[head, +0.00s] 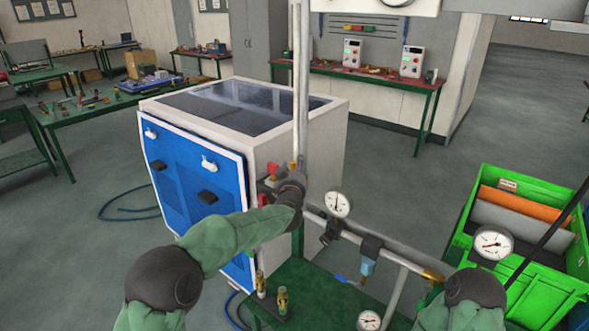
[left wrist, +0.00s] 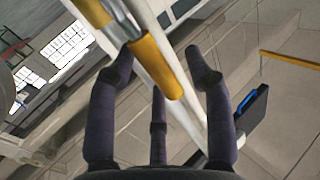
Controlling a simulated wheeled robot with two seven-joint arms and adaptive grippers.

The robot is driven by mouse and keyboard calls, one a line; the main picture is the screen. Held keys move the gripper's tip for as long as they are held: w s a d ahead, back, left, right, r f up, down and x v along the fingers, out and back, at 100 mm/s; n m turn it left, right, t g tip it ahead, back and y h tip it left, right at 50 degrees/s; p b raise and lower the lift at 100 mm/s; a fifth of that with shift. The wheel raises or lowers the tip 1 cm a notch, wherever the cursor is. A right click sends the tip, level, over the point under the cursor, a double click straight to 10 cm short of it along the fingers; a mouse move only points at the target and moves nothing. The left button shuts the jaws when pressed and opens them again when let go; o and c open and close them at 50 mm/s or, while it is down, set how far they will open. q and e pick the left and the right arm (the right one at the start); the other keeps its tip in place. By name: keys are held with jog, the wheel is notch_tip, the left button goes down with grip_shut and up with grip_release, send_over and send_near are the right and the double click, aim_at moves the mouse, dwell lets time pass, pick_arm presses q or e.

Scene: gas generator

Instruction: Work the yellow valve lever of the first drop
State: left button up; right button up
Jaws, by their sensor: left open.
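In the left wrist view a yellow sleeve-like piece (left wrist: 158,68), which looks like the valve lever, lies along a white pipe (left wrist: 186,112). The fingers of my left gripper (left wrist: 163,62) are open and spread on both sides of it; I cannot tell whether they touch it. A second yellow bar (left wrist: 90,10) with a metal end shows at the top left. In the head view my left gripper (head: 292,180) is at the foot of the vertical pipes (head: 301,95) and hides the fitting behind it. My right gripper is not in view, only part of its arm.
A pressure gauge (head: 337,204) is just right of my left gripper, on a horizontal pipe run (head: 385,252). A blue and white cabinet (head: 200,180) stands close behind it. A green crate (head: 553,285) is at the right. Open floor lies between.

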pick_arm(q)
grip_shut()
